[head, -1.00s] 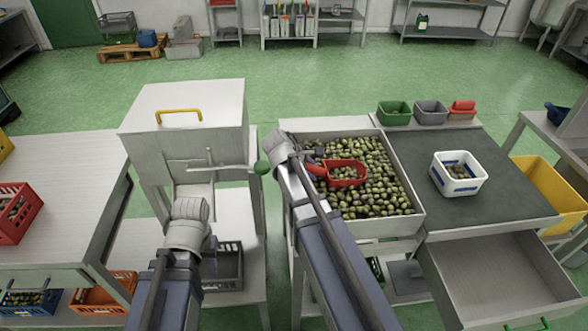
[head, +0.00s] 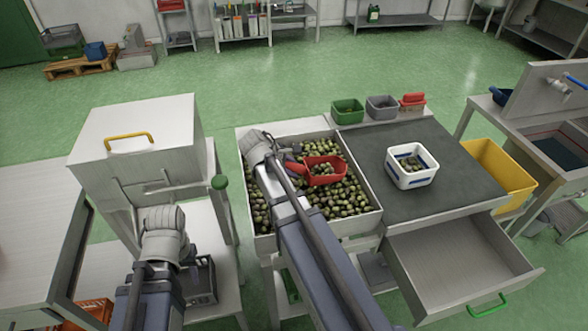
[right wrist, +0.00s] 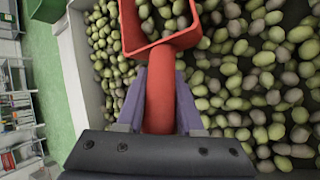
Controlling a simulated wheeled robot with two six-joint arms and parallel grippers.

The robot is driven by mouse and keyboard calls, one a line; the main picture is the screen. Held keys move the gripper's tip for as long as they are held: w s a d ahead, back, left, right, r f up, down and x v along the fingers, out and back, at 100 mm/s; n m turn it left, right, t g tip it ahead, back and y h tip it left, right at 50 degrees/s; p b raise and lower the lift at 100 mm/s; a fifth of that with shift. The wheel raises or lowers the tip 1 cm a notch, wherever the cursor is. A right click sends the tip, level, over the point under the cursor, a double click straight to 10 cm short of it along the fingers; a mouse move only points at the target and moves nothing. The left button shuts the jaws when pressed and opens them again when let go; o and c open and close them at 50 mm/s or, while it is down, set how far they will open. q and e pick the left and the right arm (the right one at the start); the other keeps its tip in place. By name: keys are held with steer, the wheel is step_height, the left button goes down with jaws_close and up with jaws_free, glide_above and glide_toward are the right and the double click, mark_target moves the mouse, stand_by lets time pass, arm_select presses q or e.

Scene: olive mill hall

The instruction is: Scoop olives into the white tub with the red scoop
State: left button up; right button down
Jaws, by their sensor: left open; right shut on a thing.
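The red scoop (head: 327,179) is in the right gripper (head: 292,162), over the olives, with some olives in its bowl. The right wrist view shows its red handle (right wrist: 158,95) between the two purple fingers (right wrist: 158,103). The olives (head: 345,200) fill a wide pale bin (head: 371,222). I cannot tell if the scoop touches them. The white tub (head: 412,181), with a blue mark, stands on a dark worktop right of the bin and has some olives inside. My left gripper (head: 188,252) is open in front of a pale boxy machine, partly hidden by its arm.
Green (head: 348,117), grey (head: 382,113) and red (head: 412,103) small bins line the worktop's back. An open drawer (head: 465,268) juts out below the worktop. A yellow bin (head: 505,180) stands to the right. The dark worktop (head: 455,185) is clear around the tub.

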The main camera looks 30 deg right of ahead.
steer(key=shift+w+a+r+p, duration=0.1)
steer(key=shift+a+r+p, duration=0.2)
steer(key=shift+r+p, duration=1.1)
steer(key=shift+w+a+r+p, duration=0.1)
steer(key=shift+a+r+p, duration=0.25)
steer(key=shift+r+p, duration=0.95)
steer(key=shift+w+a+r+p, duration=0.1)
steer(key=shift+a+r+p, duration=0.2)
steer(key=shift+r+p, duration=1.1)
steer(key=shift+r, duration=0.2)
steer(key=shift+r, duration=0.1)
